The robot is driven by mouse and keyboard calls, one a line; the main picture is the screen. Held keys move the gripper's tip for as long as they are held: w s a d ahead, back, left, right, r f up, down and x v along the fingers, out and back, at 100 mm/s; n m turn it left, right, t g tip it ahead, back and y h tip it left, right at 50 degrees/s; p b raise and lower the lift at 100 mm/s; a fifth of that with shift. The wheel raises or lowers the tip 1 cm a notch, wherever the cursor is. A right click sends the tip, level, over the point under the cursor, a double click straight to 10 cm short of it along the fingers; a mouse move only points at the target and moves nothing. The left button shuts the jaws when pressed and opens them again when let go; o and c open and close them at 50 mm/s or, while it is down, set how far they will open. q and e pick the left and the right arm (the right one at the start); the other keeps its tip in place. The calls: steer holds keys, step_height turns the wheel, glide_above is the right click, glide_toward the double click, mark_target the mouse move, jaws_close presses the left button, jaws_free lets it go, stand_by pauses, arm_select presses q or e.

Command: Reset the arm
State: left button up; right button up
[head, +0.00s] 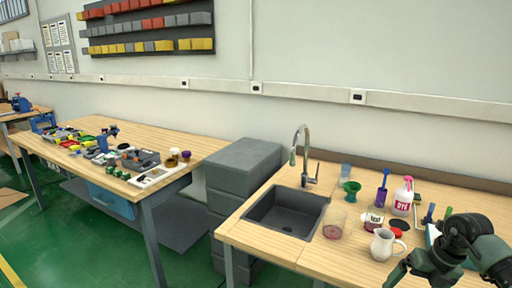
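My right arm comes in at the lower right corner, dark green and black, bent over the front right of the sink table. What seems to be its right gripper (420,268) is at the bottom edge of the picture, partly cut off, in front of the white pitcher (382,244). I cannot make out whether its fingers are open or shut, and nothing held is visible. My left gripper and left arm are not in view.
The wooden table (262,246) has a dark sink (285,213) with a faucet (301,150). Near my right arm stand a pink-topped bottle (403,199), a purple bottle (382,190), a green cup (351,191) and a clear beaker (334,222). Grey drawers (243,166) separate it from a cluttered workbench (190,146).

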steer(key=a+f+m+t+y, duration=0.2)
steer(key=a+f+m+y, duration=0.2)
steer(key=a+f+y, duration=0.65)
steer(key=s+a+f+m+t+h, duration=0.1)
steer(key=a+f+m+t+h, duration=0.2)
steer(key=f+m, duration=0.4)
steer(key=s+a+f+m+t+h, duration=0.1)
steer(key=f+m+t+h, duration=0.1)
steer(key=f+m+t, duration=0.55)
steer(key=s+d+f+m+g+h, duration=0.3)
steer(key=s+f+m+g+h, duration=0.35)
steer(key=s+f, duration=1.2)
steer(key=s+a+f+m+g, duration=0.1)
steer(key=s+f+m+g, duration=0.1)
steer(key=s, duration=0.7)
steer(key=s+a+f+m+g+h, duration=0.1)
steer(key=s+f, duration=0.4)
steer(key=s, duration=0.5)
steer(key=s+a+f+m+g, duration=0.2)
steer(key=s+f+m+g, duration=0.1)
steer(key=s, duration=0.6)
steer(key=shift+s+a+f+g, duration=0.15)
steer(key=shift+a+f+g, duration=0.1)
steer(key=shift+f+g, duration=0.45)
